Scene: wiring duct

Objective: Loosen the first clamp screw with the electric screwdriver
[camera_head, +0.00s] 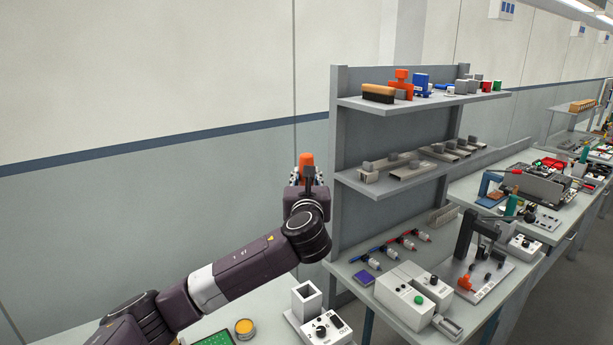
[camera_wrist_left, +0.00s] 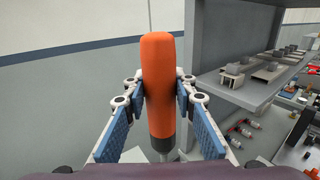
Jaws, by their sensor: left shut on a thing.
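My left gripper (camera_wrist_left: 160,105) is shut on the orange electric screwdriver (camera_wrist_left: 158,85), whose dark lower end and thin shank point down. In the head view the screwdriver (camera_head: 306,162) shows as an orange top above my left wrist, held up in front of the wall and left of the grey shelf. Its tip is hidden. I cannot pick out the clamp screw in either view. My right gripper is not in view.
A grey shelf unit (camera_head: 337,200) stands close to the right of my left gripper. The bench (camera_head: 345,262) below holds white devices (camera_head: 410,295), a dark stand (camera_head: 467,235) and several red and blue tools.

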